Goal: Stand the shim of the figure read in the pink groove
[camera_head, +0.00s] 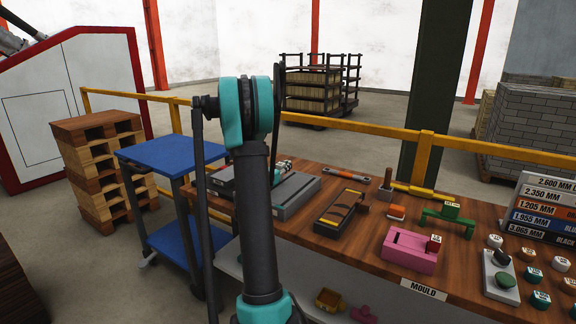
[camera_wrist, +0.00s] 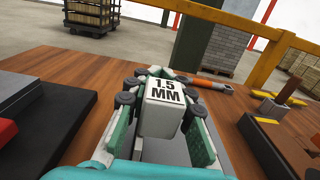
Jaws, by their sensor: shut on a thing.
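My gripper (camera_wrist: 158,98) is shut on a white block marked "1.5 MM" (camera_wrist: 162,113), seen in the wrist view with a finger on each side. A grey plate (camera_wrist: 160,148) shows below the block; whether they touch is unclear. In the head view my arm largely hides the gripper, near the grey plate (camera_head: 296,197). The pink block (camera_head: 407,252) stands at the table's front, well to the right of my gripper. A small dark red labelled piece (camera_head: 433,244) is at its right end.
A black tray (camera_head: 341,213) with a yellow strip lies between my gripper and the pink block. A green bridge-shaped piece (camera_head: 446,215) stands behind the pink block. Several labelled knobs and a sign stack (camera_head: 542,209) with coloured millimetre figures stand at right. A yellow rail (camera_head: 425,160) runs behind.

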